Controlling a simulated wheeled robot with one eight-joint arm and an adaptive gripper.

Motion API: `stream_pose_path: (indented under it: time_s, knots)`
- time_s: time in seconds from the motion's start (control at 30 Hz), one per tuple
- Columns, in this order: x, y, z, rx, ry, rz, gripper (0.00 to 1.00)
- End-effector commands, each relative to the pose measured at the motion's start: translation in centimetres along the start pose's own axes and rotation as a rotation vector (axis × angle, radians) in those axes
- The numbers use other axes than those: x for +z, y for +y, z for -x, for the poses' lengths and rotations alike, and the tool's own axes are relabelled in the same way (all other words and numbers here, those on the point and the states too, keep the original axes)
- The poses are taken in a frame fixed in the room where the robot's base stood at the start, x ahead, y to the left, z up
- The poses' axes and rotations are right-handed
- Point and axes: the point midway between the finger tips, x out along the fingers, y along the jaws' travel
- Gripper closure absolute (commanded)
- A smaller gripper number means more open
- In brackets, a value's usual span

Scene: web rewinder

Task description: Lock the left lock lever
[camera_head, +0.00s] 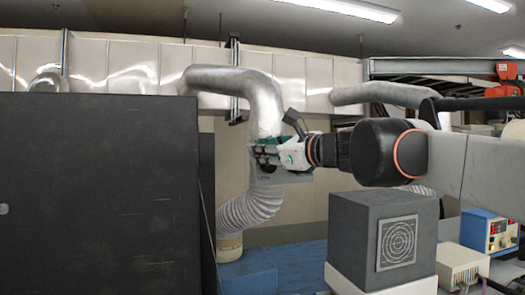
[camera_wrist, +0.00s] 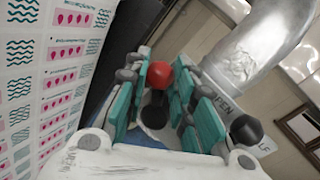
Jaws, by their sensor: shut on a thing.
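My gripper (camera_head: 262,156) reaches leftward in the head view, in front of the ribbed silver duct. In the wrist view its teal-padded fingers (camera_wrist: 160,88) stand on either side of a round red knob (camera_wrist: 158,75) and are closed on it. A dark stem or round part (camera_wrist: 154,110) shows below the knob between the fingers. I take the red knob for the lever's handle; the rest of the lever is hidden. A black ball knob (camera_wrist: 246,130) stands to the right, outside the fingers, near partly readable lettering. The lever cannot be made out in the head view.
A large black panel (camera_head: 100,190) fills the left of the head view. The silver duct (camera_head: 262,105) bends down behind my gripper. A grey box (camera_head: 360,225) with a target mark stands below my arm. A printed sheet (camera_wrist: 45,75) is close at left in the wrist view.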

Motion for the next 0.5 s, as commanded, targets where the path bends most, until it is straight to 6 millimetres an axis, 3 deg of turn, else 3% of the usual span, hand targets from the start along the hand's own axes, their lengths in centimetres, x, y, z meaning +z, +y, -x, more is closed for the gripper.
stream_pose_path:
  time_s: [0.5]
  knots:
    - [-0.3, 1.7, -0.7, 0.063, 0.152, 0.359, 1.0]
